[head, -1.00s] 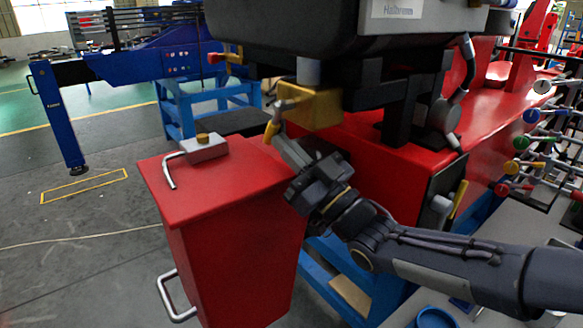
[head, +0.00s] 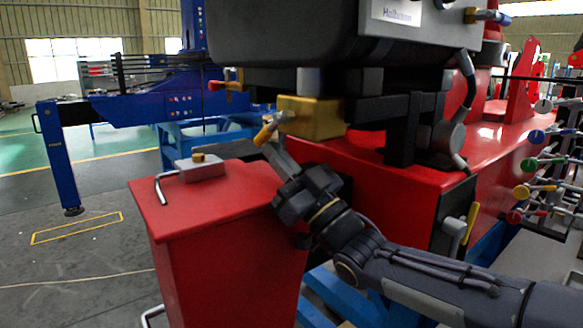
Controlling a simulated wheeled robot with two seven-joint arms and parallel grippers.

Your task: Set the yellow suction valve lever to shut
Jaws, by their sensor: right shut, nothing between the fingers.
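A short yellow lever (head: 266,132) sits on a valve at the left end of the brass-coloured block (head: 312,117) under the dark tank. It slants down to the left. My right gripper (head: 270,147) is shut and empty, with its fingertips right at the lower end of this lever. I cannot tell whether they touch it. Another yellow lever (head: 471,223) stands steeply on a grey valve at the red base's side, apart from the gripper. My left gripper is not in view.
A red cabinet (head: 215,205) with a grey block and bent rod on top stands just left of my right gripper. The dark tank (head: 285,45) hangs above. A red-handled lever (head: 222,86) sits further left. Several coloured levers (head: 535,190) line the right. Floor at left is open.

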